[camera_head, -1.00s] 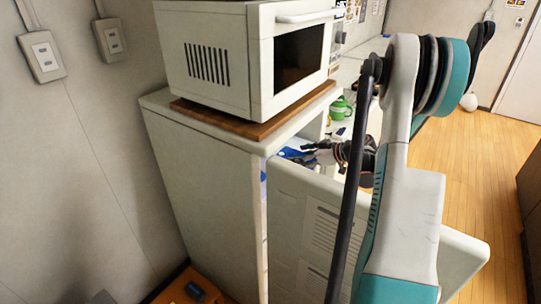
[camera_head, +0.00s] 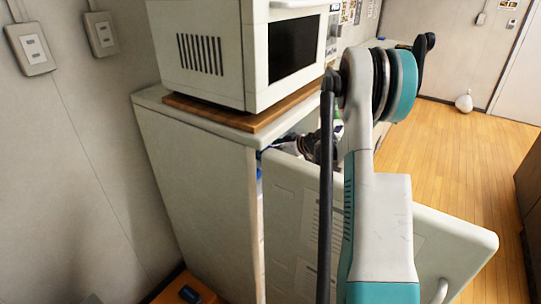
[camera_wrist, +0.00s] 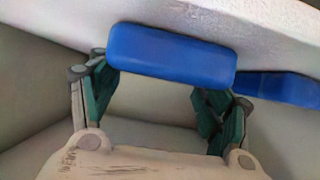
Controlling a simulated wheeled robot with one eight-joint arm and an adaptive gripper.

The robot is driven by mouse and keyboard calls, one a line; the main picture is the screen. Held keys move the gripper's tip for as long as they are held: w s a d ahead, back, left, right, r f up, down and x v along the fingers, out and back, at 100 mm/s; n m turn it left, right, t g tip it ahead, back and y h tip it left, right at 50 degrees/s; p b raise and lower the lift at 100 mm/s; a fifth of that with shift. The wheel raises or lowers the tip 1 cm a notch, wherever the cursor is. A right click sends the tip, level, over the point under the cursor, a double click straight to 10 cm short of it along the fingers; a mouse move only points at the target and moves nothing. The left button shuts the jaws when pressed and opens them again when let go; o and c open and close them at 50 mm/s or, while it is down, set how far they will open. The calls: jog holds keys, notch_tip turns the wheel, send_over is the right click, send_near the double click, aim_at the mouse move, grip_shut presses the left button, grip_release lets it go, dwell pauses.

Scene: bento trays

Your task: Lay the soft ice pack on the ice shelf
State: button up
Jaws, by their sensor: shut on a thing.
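A blue, rounded ice pack (camera_wrist: 172,55) spans the fingertips of my gripper (camera_wrist: 163,84) in the wrist view. My gripper is shut on it, with a green-padded finger at each side. A second, flatter blue piece (camera_wrist: 280,88) lies to the right, against a pale surface (camera_wrist: 285,28); I cannot tell whether that surface is the ice shelf. In the head view my gripper (camera_head: 306,147) is at the fridge opening, mostly hidden behind the door and arm. The held pack cannot be made out there.
The white fridge (camera_head: 195,175) has its door (camera_head: 445,235) open toward the right. A white microwave (camera_head: 205,55) stands on a wooden board (camera_head: 225,115) on top. Pale walls of the compartment (camera_wrist: 30,85) close in around my gripper. The wooden floor (camera_head: 470,150) at right is clear.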

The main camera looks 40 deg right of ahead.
jog(key=o, duration=1.4)
jog(key=shift+f, duration=0.1)
jog(key=shift+s+r, duration=0.15)
jog(key=shift+r, duration=0.05)
jog(key=p+v, duration=0.3)
jog(key=v, duration=0.8)
jog(key=shift+s+d+r, duration=0.15)
jog(key=shift+s, duration=0.2)
